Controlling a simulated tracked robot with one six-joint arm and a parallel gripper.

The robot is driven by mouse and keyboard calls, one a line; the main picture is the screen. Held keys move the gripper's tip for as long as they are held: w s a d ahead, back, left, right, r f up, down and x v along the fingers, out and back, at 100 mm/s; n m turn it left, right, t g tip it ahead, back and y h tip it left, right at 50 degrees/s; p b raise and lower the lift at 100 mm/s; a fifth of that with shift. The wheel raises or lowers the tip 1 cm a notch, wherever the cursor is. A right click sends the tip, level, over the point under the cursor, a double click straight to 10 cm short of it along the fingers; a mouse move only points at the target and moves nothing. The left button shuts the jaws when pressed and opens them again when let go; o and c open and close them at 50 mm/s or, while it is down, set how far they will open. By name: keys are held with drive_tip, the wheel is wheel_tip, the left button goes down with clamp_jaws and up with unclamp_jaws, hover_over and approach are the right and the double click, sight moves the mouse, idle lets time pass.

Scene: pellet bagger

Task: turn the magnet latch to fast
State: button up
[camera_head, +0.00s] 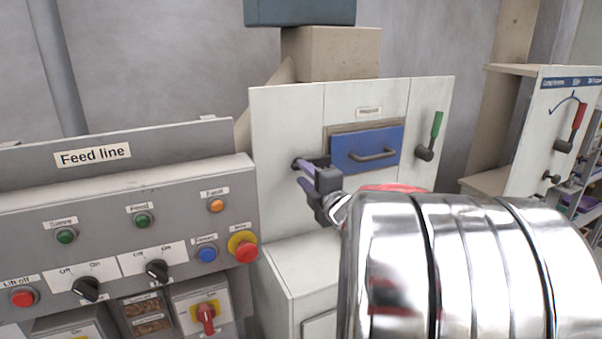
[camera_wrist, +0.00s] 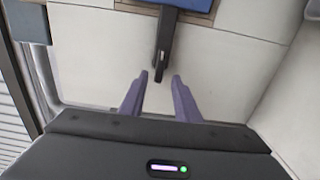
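The blue magnet drawer (camera_head: 357,150) with its dark handle (camera_head: 374,155) is shut in the white cabinet front. A dark latch (camera_head: 321,160) lies level at the drawer's left edge. In the wrist view the latch (camera_wrist: 166,38) runs from the blue drawer (camera_wrist: 197,4) down towards my fingers. My gripper (camera_head: 304,175) is at the left of the drawer, its purple fingers apart. In the wrist view my gripper (camera_wrist: 158,80) is open, and the latch's free end shows between the fingertips. I cannot tell whether they touch it. My fingers hide part of the latch in the head view.
A green-handled lever (camera_head: 434,138) is right of the drawer. The Feed line panel (camera_head: 120,215) with buttons, knobs and a red stop button (camera_head: 246,251) stands at left. A red-handled lever (camera_head: 573,125) is on another panel at far right.

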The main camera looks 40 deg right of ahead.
drive_tip(key=v, duration=1.1)
drive_tip(key=shift+w, duration=0.15)
wheel_tip(320, 180, down, 6)
drive_tip(key=d+m+g+h, duration=0.2)
drive_tip(key=m+g+h, duration=0.1)
drive_tip(key=m+g, duration=0.3)
drive_tip(key=a+f+m+g+y, duration=0.1)
drive_tip(key=a+f+m+g, duration=0.15)
drive_tip(key=a, duration=0.45)
drive_tip(key=s+a+f+m+g+y, duration=0.1)
drive_tip(key=s+a, duration=0.4)
drive_tip(key=a, duration=0.8)
drive_tip(key=s+a+f+m+g+y, duration=0.2)
drive_tip(key=s+a+m+y, duration=0.3)
drive_tip(key=a, duration=0.9)
drive_tip(key=shift+s+f+y, duration=0.4)
drive_tip(key=shift+s+y, duration=0.1)
drive_tip(key=shift+s, duration=0.2)
